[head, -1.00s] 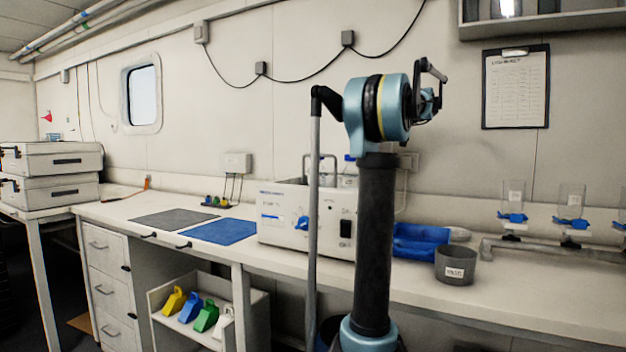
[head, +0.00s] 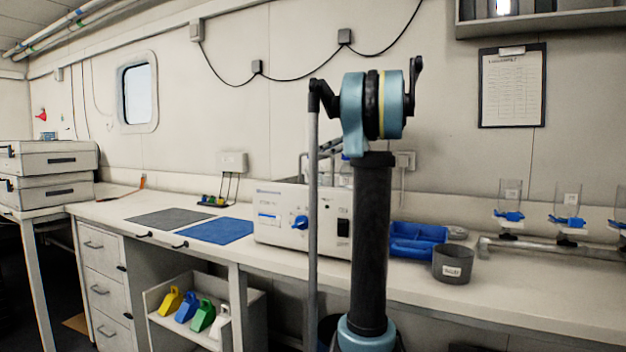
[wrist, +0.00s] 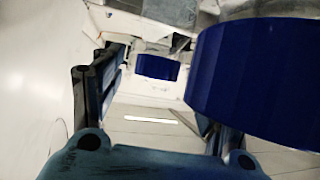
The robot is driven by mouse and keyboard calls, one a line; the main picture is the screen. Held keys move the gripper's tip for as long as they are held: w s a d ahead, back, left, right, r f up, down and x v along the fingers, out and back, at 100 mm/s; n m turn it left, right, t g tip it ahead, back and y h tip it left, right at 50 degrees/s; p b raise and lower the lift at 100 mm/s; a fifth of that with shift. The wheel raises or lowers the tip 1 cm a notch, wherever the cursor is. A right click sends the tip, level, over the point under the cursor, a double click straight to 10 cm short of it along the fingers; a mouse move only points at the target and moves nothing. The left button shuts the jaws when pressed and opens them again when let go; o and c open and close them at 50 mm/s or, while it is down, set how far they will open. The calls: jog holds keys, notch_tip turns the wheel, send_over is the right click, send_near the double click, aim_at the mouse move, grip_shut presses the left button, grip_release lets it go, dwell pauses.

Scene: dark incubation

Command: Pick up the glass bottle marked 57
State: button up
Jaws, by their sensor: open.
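In the wrist view a large blue ribbed cap (wrist: 255,75) fills the right side, very close to the camera. A smaller blue cap (wrist: 157,67) shows farther off near the middle. I cannot read a number on either bottle. My gripper (wrist: 160,92) is open, its left finger clear and its right finger partly hidden behind the large cap. In the head view my arm column hides most of the gripper. A faint clear glass shape (head: 345,178) shows behind the white bath unit, partly covered by my arm.
The white bath unit (head: 290,217) stands on the bench (head: 500,300). Right of it are a blue tray (head: 418,238) and a grey cup (head: 453,264). Blue-clamped clear holders (head: 509,200) stand farther right. A blue mat (head: 215,231) and grey mat (head: 170,218) lie left.

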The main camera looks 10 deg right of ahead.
aim_at(314, 172)
jog(key=x, duration=0.5)
jog(key=shift+w, duration=0.15)
jog(key=shift+d, duration=0.1)
grip_shut()
